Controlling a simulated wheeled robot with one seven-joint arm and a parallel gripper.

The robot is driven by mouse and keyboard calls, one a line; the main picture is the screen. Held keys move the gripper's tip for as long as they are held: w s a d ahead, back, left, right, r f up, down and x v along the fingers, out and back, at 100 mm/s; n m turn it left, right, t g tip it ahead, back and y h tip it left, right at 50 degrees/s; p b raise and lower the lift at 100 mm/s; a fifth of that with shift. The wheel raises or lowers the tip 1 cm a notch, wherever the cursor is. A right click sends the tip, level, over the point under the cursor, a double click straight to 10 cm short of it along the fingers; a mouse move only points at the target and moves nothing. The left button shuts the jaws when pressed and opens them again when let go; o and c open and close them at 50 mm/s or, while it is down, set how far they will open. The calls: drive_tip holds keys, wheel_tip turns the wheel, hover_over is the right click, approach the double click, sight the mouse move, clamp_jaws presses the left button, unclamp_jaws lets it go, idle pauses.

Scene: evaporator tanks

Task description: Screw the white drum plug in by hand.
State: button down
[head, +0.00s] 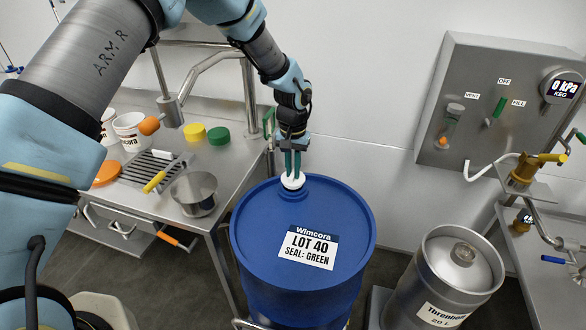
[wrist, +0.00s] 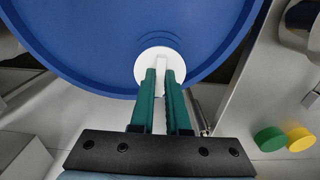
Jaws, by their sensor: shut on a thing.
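The white drum plug (head: 292,181) sits at the bung opening near the back rim of the blue drum (head: 262,240). In the wrist view the plug (wrist: 150,62) shows as a white disc with a raised bar across it. My gripper (head: 292,172) points straight down at it, and its green fingers are shut on the plug's bar. The fingers also show in the wrist view (wrist: 161,78). The plug looks level, but how deep its thread sits is hidden. A label on the drum lid reads "LOT 40, SEAL: GREEN".
A steel table (head: 213,161) stands left of the drum with a green cap (head: 219,136), a yellow cap (head: 194,132), a pot (head: 194,194) and white tubs. A steel keg (head: 447,275) stands right, below a valve panel (head: 493,110).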

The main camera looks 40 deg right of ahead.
drive_tip(key=shift+f+b, duration=0.7)
drive_tip(key=shift+f, duration=0.3)
drive_tip(key=c, duration=0.8)
unclamp_jaws()
drive_tip(key=shift+r+p, duration=1.7)
drive_tip(key=shift+r, duration=1.35)
drive_tip(key=shift+s, duration=0.1)
